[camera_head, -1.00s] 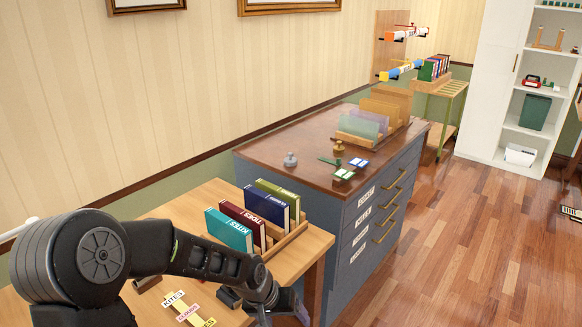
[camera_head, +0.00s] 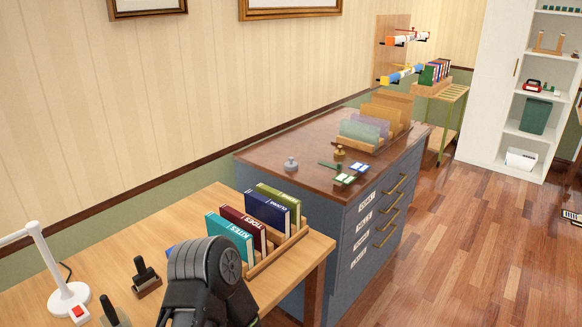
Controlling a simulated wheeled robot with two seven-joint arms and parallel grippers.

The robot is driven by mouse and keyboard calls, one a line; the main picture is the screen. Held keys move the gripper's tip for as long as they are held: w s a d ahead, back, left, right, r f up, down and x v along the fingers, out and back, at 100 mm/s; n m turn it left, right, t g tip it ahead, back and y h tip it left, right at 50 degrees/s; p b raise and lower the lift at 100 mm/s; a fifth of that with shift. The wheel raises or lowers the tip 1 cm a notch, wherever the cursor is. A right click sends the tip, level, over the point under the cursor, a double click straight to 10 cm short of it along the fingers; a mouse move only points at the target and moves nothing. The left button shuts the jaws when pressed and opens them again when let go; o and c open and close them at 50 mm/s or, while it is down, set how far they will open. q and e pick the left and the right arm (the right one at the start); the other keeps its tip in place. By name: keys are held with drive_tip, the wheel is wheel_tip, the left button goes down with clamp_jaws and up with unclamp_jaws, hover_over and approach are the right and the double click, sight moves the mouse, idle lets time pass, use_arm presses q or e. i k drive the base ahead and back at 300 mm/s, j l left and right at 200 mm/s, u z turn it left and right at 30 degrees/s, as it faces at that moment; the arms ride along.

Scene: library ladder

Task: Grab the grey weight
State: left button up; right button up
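The grey weight (camera_head: 291,164) is small, with a knob on top. It stands upright near the left front part of the brown top of the blue drawer cabinet (camera_head: 308,131). A similar brass weight (camera_head: 339,153) stands to its right. My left arm is folded low in the middle of the view, in front of the book rack and well short of the grey weight. My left gripper is hidden or below the frame. My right gripper is not in view.
A wooden table (camera_head: 193,210) holds a rack of books, including a teal book (camera_head: 228,238), a white lamp (camera_head: 66,295) and dark stamps.

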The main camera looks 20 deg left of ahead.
sight(290, 166)
drive_tip(key=i+l+u, duration=0.15)
drive_tip(key=i+l, duration=0.25)
drive_tip(key=i+l+u, duration=0.15)
drive_tip(key=i+l, duration=0.25)
drive_tip(key=i, duration=0.15)
drive_tip(key=i+l+u, duration=0.15)
drive_tip(key=i+l, duration=0.25)
drive_tip(key=i+l+u, duration=0.15)
drive_tip(key=i+l, duration=0.25)
drive_tip(key=l, duration=0.25)
drive_tip(key=i+l+u, duration=0.15)
drive_tip(key=i+l, duration=0.25)
drive_tip(key=l, duration=0.15)
